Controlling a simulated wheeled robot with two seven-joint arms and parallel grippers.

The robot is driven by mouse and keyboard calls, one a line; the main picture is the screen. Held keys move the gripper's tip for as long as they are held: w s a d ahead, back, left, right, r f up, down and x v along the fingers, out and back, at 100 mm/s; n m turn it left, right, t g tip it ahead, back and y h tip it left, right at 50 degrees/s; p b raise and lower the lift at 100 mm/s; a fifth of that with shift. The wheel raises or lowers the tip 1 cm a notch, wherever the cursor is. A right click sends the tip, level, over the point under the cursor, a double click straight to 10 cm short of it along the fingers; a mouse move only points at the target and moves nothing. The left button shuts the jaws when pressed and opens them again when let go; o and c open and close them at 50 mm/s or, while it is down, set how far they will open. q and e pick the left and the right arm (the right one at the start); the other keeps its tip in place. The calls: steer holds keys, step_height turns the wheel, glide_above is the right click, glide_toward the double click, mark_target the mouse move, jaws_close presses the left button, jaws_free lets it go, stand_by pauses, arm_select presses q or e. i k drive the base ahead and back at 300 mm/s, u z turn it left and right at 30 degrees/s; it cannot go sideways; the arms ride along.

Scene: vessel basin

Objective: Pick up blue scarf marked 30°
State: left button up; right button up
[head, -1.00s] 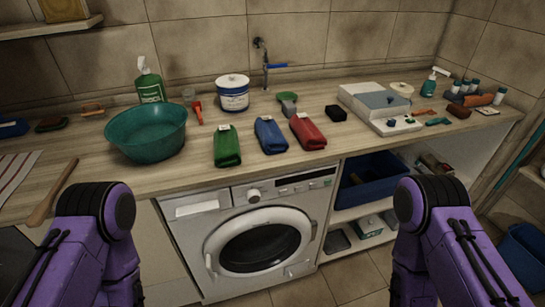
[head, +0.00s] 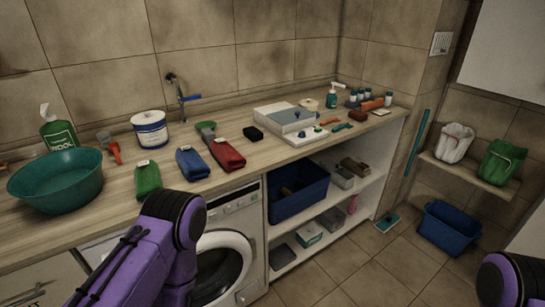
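The blue scarf (head: 192,164) lies folded on the wooden counter (head: 215,187), between a green folded scarf (head: 148,180) and a red one (head: 227,155). A small pale tag shows at its far end, but the mark is too small to read. It lies above the washing machine, near the counter's front edge. Nothing holds it. Parts of my purple arms show at the lower left and lower right corner, but neither gripper is in view.
A teal basin (head: 56,183) stands left of the scarves, with a white tub (head: 150,131) behind them. A black block (head: 253,134) and a grey-white device (head: 285,116) stand to the right. Below are the washing machine (head: 241,205) and a blue crate (head: 298,192).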

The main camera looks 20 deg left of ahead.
mark_target(193, 167)
steer(key=z, duration=0.8)
steer(key=i, duration=1.4)
steer(key=u, duration=2.2)
